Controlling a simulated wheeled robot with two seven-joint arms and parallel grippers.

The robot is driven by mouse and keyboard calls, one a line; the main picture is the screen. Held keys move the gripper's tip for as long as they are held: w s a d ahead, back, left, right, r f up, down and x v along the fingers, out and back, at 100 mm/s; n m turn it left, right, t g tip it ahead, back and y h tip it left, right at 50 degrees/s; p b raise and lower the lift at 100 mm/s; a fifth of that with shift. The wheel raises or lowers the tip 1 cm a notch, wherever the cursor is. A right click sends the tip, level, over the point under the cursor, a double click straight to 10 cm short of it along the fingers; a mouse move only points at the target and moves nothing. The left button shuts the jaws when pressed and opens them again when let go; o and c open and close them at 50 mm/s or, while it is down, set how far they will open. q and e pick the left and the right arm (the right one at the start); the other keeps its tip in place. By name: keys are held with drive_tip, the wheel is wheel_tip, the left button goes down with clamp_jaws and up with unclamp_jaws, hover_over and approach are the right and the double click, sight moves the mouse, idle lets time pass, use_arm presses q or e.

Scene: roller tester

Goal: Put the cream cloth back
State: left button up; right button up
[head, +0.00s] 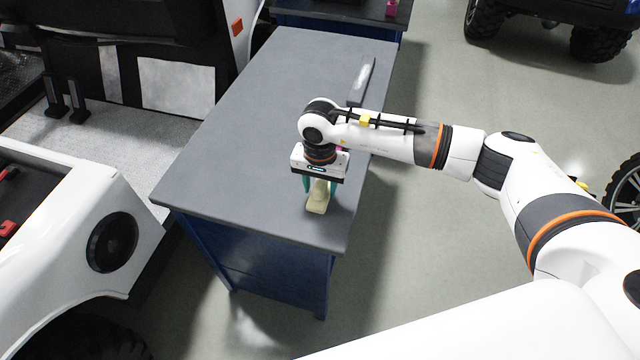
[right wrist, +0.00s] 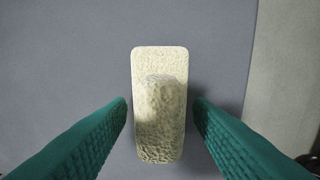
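The cream cloth (head: 317,200) lies on the grey top of the blue bench (head: 240,110), near its front right corner. In the right wrist view the cloth (right wrist: 158,120) is a folded, textured oblong with a raised part in its middle. My right gripper (head: 318,190) points down over the cloth. Its two green fingers stand apart on either side of the cloth, with a gap on each side in the right wrist view (right wrist: 160,108). My left gripper is in neither view.
A grey flat object with a pale patch (head: 362,78) lies at the bench's far right edge. A white vehicle (head: 60,220) stands close along the bench's left side. The middle of the bench top is clear.

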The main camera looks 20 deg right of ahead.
sight(321, 184)
drive_tip(key=shift+r+p, duration=0.25)
drive_tip(key=shift+p, duration=0.05)
wheel_tip(321, 184, up, 12)
drive_tip(key=b, duration=0.2)
drive_tip(key=shift+f, duration=0.1)
